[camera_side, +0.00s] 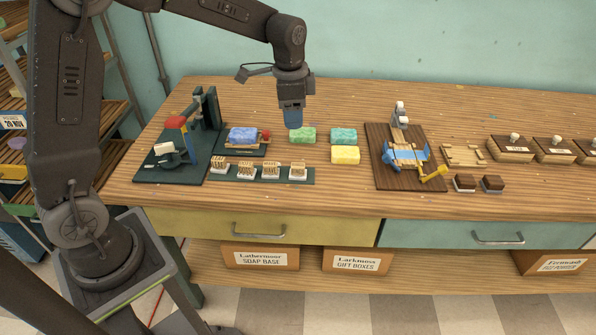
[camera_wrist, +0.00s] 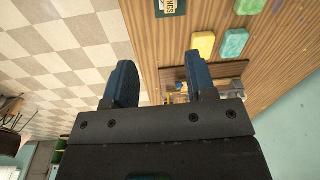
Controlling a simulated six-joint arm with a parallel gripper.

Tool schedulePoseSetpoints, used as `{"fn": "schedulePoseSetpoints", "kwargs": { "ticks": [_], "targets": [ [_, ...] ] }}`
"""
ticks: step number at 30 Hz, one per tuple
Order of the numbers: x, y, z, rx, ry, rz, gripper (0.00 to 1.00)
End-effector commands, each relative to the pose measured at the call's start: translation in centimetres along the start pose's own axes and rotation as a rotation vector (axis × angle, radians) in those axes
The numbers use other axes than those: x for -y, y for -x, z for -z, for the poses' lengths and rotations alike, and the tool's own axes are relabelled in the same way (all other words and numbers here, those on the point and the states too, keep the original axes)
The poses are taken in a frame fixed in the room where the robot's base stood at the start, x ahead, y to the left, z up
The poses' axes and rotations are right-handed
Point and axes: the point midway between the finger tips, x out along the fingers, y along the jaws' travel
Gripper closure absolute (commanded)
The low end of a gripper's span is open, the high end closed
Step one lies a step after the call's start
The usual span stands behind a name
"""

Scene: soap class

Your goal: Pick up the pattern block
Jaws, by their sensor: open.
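My gripper (camera_side: 292,120) hangs above the back middle of the bench, fingers pointing down, just left of a green soap bar (camera_side: 304,135). In the wrist view my gripper (camera_wrist: 162,85) is open, with nothing between its two blue fingers. Several small white blocks with ridged wooden tops (camera_side: 246,170) stand in a row on a dark green strip (camera_side: 308,178), in front of and left of my gripper. Two small dark-topped blocks (camera_side: 465,183) stand at the front right. I cannot tell which one is the pattern block. The gripper touches none of them.
A teal bar (camera_side: 343,135) and a yellow bar (camera_side: 345,155) lie right of the gripper. A blue bar (camera_side: 242,138) sits on a stand at left, by a dark green press (camera_side: 172,170). A brown board (camera_side: 380,183) with a blue fixture stands at right. Wooden boxes line the far right.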

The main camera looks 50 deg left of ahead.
Motion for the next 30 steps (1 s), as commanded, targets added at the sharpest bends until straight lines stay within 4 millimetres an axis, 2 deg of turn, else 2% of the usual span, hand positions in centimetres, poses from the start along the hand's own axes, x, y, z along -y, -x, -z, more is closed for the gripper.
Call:
{"fn": "schedulePoseSetpoints", "kwargs": {
  "ticks": [1,6,11,21,30],
  "targets": [
    [0.8,-1.6,0.5,0.018,-0.03,-0.018,0.49],
    [2.1,-4.1,1.4,0.043,-0.1,-0.047,0.49],
    [2.3,-5.9,1.4,0.05,-0.114,-0.055,0.49],
    [1.9,-11.9,1.1,0.049,-0.112,-0.053,0.49],
    [1.8,-14.3,0.9,0.049,-0.111,-0.053,0.49]
  ]
}}
